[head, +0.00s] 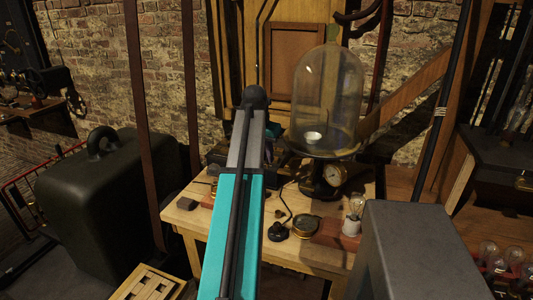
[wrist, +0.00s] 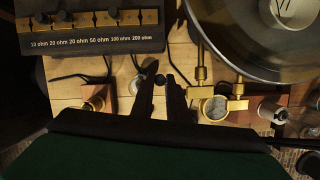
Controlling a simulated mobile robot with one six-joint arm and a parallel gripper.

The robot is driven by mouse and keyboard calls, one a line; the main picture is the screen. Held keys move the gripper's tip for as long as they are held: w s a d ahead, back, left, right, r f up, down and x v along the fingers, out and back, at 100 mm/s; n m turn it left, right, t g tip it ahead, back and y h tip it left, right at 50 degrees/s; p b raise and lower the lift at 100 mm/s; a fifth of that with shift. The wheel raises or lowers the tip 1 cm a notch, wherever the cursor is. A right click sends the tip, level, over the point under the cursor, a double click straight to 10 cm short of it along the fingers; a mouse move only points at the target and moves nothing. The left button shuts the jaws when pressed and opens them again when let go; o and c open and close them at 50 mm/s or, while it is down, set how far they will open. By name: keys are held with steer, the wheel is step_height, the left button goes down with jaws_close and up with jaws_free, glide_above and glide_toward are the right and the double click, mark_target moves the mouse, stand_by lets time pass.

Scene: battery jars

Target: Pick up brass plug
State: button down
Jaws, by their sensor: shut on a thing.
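My gripper (wrist: 158,82) shows in the wrist view as two dark fingers pointing up the picture. The tips are below and to the right of the black resistance box (wrist: 95,43). In the head view my arm hides the gripper and the plug.
The resistance box carries a brass bar (wrist: 90,19) with black-knobbed plugs. A brass instrument (wrist: 216,106) and a large round plate (wrist: 262,65) stand close on the right. A small wood-based piece (wrist: 97,98) is left. A glass bell jar (head: 325,95) stands on the wooden table (head: 270,247).

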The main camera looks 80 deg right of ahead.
steer(key=shift+s+a+r, duration=0.1)
steer(key=shift+a+r, duration=0.05)
steer(key=shift+a, duration=1.4)
